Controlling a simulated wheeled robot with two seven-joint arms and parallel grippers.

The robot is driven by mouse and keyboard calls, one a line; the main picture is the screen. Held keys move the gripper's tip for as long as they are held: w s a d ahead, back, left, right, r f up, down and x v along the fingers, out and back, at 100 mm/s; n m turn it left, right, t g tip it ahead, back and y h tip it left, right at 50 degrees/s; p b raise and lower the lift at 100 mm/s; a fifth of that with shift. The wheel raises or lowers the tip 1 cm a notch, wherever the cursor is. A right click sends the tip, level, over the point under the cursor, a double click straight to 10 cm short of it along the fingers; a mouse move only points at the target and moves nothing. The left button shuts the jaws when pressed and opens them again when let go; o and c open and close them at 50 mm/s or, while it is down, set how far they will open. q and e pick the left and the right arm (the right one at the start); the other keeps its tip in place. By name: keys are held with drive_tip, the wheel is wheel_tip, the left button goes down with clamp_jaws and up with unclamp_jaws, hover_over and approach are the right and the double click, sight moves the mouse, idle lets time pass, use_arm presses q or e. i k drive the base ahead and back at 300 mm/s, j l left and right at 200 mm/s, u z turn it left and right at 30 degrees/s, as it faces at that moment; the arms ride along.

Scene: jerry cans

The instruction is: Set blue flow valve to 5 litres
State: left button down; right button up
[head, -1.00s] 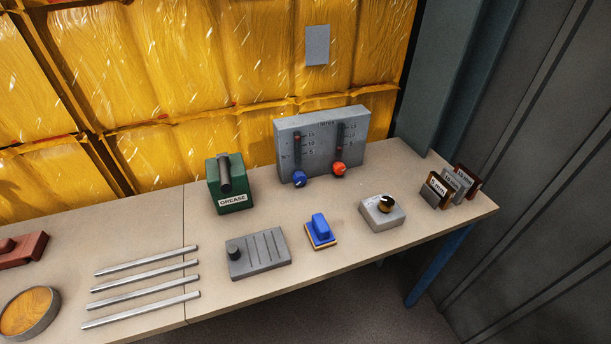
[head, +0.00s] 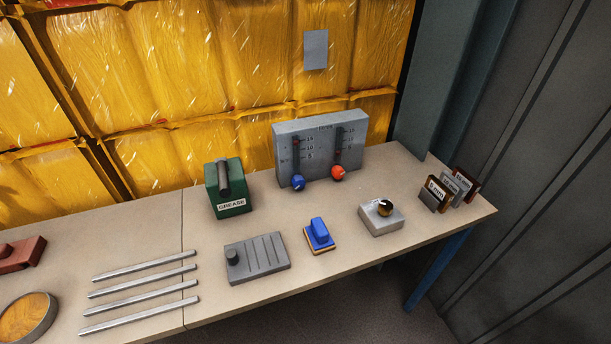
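A grey flow-meter block (head: 318,135) stands at the back of the workbench, with two dark vertical slots and scales marked 15, 10 and 5. The blue valve knob (head: 298,183) sits at the foot of the left slot. A red-orange knob (head: 338,173) sits at the foot of the right slot. A small reddish mark shows high in the left slot, near the 15 line, but it is too small to read exactly. Neither of my grippers is in the head view.
A green grease box (head: 228,189) stands left of the meter. In front are a grey grooved block (head: 257,259), a blue-topped block (head: 319,236) and a grey box with a round knob (head: 381,216). Labelled plates (head: 435,194) stand right; several metal rods (head: 140,290) lie left.

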sight(299, 181)
drive_tip(key=i+l+u, duration=0.2)
drive_tip(key=l+u, duration=0.15)
drive_tip(key=l, duration=0.25)
drive_tip(key=i+l+u, duration=0.1)
drive_tip(key=l+u, duration=0.3)
drive_tip(key=l, duration=0.2)
drive_tip(key=l+u, duration=0.35)
drive_tip(key=l, duration=0.25)
